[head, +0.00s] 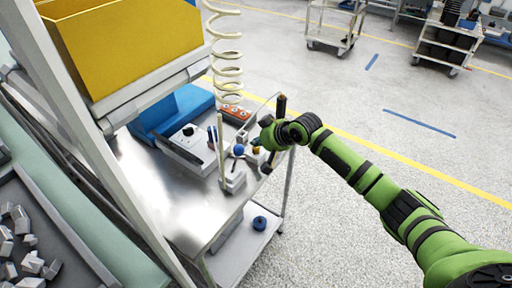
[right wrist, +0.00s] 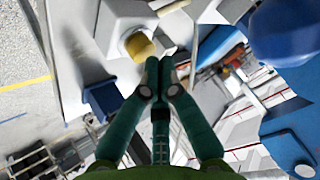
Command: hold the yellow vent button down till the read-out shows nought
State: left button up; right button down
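The yellow vent button (right wrist: 139,47) is a short round knob on a pale housing (right wrist: 118,22) in the right wrist view. In the head view a small yellow spot (head: 256,150) shows beside my right gripper (head: 262,143), at the right edge of the metal bench. In the right wrist view my right gripper (right wrist: 158,64) has its green fingers together and nothing between the tips. The fingertips are right next to the button; I cannot tell whether they touch it. I can make out no read-out figures. My left gripper is not in view.
The metal bench (head: 140,175) carries a white box (head: 190,138), a blue ball-shaped part (head: 238,150) and a red-orange strip (head: 237,112). A pale coiled hose (head: 228,50) hangs over it. A yellow bin (head: 135,45) stands above left.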

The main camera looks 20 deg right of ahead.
aim_at(258, 149)
jog(key=shift+f, duration=0.65)
dwell(1.9)
jog(key=shift+r, duration=0.1)
jog(key=shift+r+p, duration=0.95)
notch_tip(258, 149, up, 5)
jog(key=p, duration=0.5)
jog(key=shift+r, duration=0.1)
